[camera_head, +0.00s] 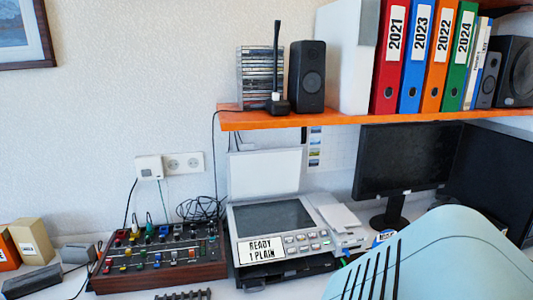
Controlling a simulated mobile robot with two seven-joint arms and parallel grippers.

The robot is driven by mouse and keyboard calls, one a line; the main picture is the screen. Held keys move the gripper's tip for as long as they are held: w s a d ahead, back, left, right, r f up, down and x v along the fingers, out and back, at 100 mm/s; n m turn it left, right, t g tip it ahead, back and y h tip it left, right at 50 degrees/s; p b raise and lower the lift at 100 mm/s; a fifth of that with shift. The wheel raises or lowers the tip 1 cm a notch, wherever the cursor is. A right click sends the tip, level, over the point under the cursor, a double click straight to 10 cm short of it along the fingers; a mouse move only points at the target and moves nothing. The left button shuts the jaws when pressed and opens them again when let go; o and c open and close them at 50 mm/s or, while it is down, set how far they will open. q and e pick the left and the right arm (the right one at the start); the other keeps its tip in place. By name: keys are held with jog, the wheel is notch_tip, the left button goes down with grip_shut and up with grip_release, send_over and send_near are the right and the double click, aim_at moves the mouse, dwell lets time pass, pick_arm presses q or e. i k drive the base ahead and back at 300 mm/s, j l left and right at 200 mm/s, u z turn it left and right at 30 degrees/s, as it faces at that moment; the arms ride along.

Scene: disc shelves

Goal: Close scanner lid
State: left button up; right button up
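The scanner (236,222) stands on the white desk in the middle of the camera_head view. Its pale lid (264,173) is raised and stands nearly upright behind the body, against the wall. The dark glass bed (272,217) is uncovered. A panel of buttons and a display (261,250) reading "READY 1 PLAIN" are on its front. Neither of my grippers shows in this view.
An orange shelf (400,117) with binders and a speaker (307,77) hangs above the scanner. A mixer (160,257) is on its left, a monitor (402,157) on its right. A pale green rounded, slotted shape (440,255) covers the lower right.

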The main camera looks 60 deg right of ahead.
aim_at(252, 174)
jog(key=z, duration=1.9)
